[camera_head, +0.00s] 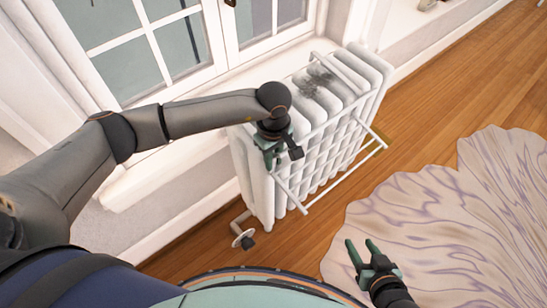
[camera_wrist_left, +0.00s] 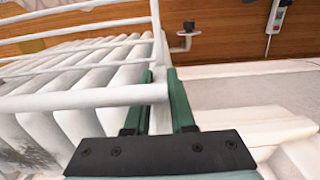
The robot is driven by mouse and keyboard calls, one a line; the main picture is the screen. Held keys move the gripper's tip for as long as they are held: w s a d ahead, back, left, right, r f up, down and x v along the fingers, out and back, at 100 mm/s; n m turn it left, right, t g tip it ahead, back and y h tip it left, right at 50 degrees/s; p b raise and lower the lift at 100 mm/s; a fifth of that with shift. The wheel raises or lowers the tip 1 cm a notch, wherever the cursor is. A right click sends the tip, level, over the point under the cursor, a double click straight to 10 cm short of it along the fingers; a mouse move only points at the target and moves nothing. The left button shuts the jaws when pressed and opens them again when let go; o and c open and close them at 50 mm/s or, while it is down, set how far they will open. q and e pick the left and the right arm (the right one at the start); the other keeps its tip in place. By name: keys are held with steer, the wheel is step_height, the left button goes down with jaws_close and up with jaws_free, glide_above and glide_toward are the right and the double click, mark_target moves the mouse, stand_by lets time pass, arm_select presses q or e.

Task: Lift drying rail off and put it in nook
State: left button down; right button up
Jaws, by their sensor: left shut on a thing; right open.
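The white drying rail (camera_head: 345,179) is a bar frame hung on the white ribbed radiator (camera_head: 372,72), with its outer bar sticking out over the floor. My left gripper (camera_head: 269,158) is at the radiator's near left top corner, shut on the rail's end. In the left wrist view, its green fingers (camera_wrist_left: 166,97) stand on either side of the white rail's (camera_wrist_left: 100,97) corner, with the radiator's ribs just beside. The fingers partly hide the gripped spot. My right gripper (camera_head: 362,246) is open and empty, low at the right over the rug. No nook can be made out for certain.
A window (camera_head: 165,45) with a deep sill stands behind the radiator. A valve (camera_head: 243,238) sticks out at the radiator's lower left. A dark smudge (camera_head: 316,80) marks its top. A pale patterned rug (camera_head: 450,220) lies on the wooden floor (camera_head: 440,95), with bare floor beyond.

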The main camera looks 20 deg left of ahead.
arm_select(q)
steer(key=shift+r, duration=0.1)
steer(key=shift+w+r+p, duration=0.1)
steer(key=shift+r+p, duration=1.7)
steer(key=shift+r, duration=0.9)
steer(key=shift+r, duration=0.1)
steer(key=shift+r+h, duration=0.15)
steer(key=shift+h, duration=0.15)
steer(key=shift+r+g+h, duration=0.25)
steer(key=shift+g+h, duration=0.05)
steer(key=shift+g, duration=0.1)
steer(key=shift+d+r, duration=0.1)
